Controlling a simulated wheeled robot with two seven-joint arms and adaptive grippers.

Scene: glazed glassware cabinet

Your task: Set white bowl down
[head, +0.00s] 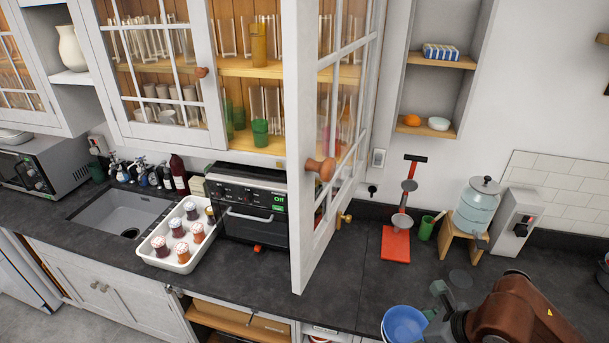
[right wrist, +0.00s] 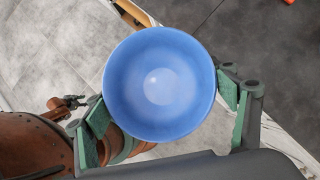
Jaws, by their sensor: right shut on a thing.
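A blue bowl (right wrist: 160,85) is held in my right gripper (right wrist: 160,101), with its opening facing the right wrist camera. One green-padded finger is at each side of it. In the head view the blue bowl (head: 404,324) is at the bottom edge, near the front of the dark counter (head: 330,290). Whether its underside touches anything is hidden. A small white bowl (head: 438,124) sits on the lower wall shelf (head: 426,131), well away from my right gripper. My left gripper is not clearly in view.
An open glazed cabinet door (head: 335,150) juts out over the counter, left of the bowl. A red stand (head: 396,245), a green cup (head: 426,229) and a water dispenser (head: 478,207) stand behind. A white tray of jars (head: 158,258) is at left. Counter between door and bowl is clear.

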